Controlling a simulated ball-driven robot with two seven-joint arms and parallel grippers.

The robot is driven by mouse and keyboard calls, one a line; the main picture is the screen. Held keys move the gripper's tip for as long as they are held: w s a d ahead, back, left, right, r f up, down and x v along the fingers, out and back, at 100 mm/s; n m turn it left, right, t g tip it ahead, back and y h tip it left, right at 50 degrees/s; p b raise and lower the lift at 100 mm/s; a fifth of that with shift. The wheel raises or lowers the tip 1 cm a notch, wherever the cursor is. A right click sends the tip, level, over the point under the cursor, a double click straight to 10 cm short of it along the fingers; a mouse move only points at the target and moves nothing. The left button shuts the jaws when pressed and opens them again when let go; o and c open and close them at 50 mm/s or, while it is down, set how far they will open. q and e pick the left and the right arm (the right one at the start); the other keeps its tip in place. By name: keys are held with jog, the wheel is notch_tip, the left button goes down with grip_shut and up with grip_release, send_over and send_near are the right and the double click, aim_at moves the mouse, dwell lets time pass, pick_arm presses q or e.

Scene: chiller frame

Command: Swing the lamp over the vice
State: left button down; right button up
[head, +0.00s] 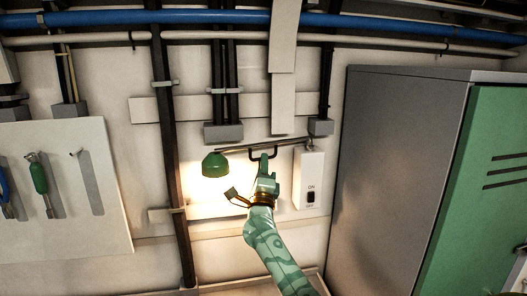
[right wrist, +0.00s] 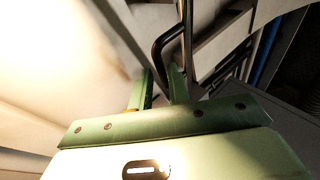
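The green lamp shade (head: 215,164) hangs at the left end of a thin dark arm (head: 240,147) in the head view. It is lit and brightens the wall below it. A black looped handle (head: 275,154) hangs from this arm, right of the shade. My right gripper (head: 263,156) is at the handle. In the right wrist view, its two green fingers (right wrist: 159,82) stand apart, and the handle (right wrist: 162,42) is at their tips. I cannot tell how far the bar sits between them. No vice is in view. My left gripper is not in view.
A white switch box (head: 310,180) is on the wall right of my right gripper. A grey and green cabinet (head: 395,170) stands at the right. A white tool board (head: 80,210) hangs at the left. Dark vertical pipes (head: 170,130) run down the wall.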

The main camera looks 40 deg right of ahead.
jog(key=x, duration=0.4)
jog(key=shift+r, duration=0.1)
jog(key=c, duration=0.4)
